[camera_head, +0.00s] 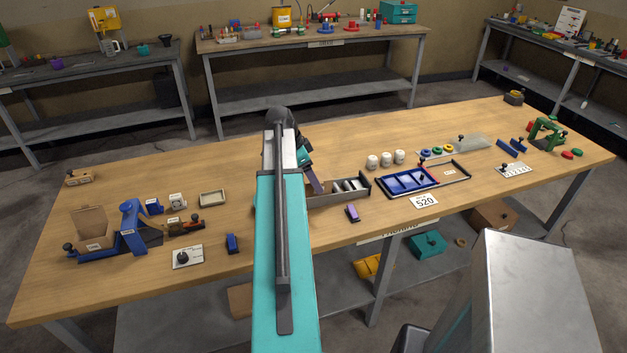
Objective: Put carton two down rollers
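A short grey channel with pale rollers (352,186) lies mid-table, just right of my teal arm. My gripper (308,166) is at the far end of the arm, over or beside the channel's left end. The arm hides most of it, so its fingers cannot be made out. A brownish piece (315,183) shows below it; I cannot tell whether it is held. An open cardboard carton (92,229) stands at the left in a blue fixture. A small carton (78,177) lies at the far left. Their labels are too small to read.
A blue tray (409,181) with a 520 card (424,201) is right of the rollers. A purple block (352,213) lies in front. A green frame (546,132) is far right. Bare wood lies behind the left items.

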